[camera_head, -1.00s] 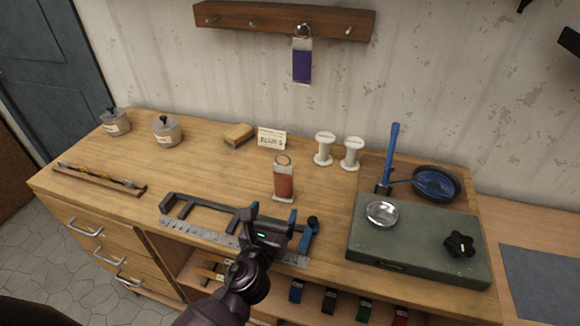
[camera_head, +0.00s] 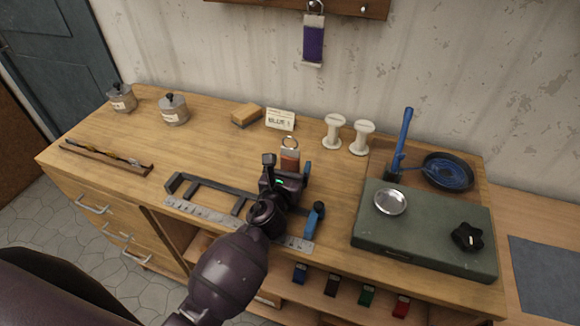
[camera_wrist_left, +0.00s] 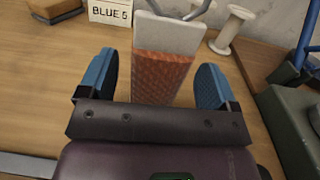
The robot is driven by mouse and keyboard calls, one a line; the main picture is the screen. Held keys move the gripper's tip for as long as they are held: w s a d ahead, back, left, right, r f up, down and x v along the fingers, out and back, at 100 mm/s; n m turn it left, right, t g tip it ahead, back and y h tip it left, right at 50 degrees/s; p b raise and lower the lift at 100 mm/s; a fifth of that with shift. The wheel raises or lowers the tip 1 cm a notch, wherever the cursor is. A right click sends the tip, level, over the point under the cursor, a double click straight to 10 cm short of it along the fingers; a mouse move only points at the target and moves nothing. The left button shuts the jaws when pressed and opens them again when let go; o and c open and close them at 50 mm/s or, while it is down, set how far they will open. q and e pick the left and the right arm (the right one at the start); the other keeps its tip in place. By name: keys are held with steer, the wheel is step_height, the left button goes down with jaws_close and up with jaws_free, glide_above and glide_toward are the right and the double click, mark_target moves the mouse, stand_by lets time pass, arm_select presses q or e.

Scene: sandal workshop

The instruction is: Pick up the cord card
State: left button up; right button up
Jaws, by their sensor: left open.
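The cord card (camera_head: 289,159) is a pale card wound with orange-brown cord, with a metal ring at its top. It stands upright on the workbench, and its lower part is hidden behind my left gripper (camera_head: 288,168) in the head view. My left gripper is open, with one blue-padded finger on each side of the card. In the left wrist view the card (camera_wrist_left: 160,75) stands between the fingers, with a gap on both sides. Another card with purple cord (camera_head: 313,42) hangs on a wall rack. My right gripper is not in view.
A sign (camera_head: 280,119), reading BLUE 5 in the wrist view, stands behind the card. A dark metal frame (camera_head: 205,184) and a ruler (camera_head: 200,212) lie by my arm. White spools (camera_head: 334,131) and a green box (camera_head: 425,240) stand right.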

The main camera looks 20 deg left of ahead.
arm_select(q)
steer(key=shift+w+a+f, duration=0.1)
steer(key=shift+w, duration=1.3)
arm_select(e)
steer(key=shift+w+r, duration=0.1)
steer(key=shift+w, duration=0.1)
arm_select(q)
steer(key=c, duration=1)
steer(key=shift+r+p, duration=0.3)
steer(key=shift+r, duration=0.25)
steer(key=shift+c, duration=0.2)
step_height(320, 180, up, 19)
steer(key=p, duration=0.3)
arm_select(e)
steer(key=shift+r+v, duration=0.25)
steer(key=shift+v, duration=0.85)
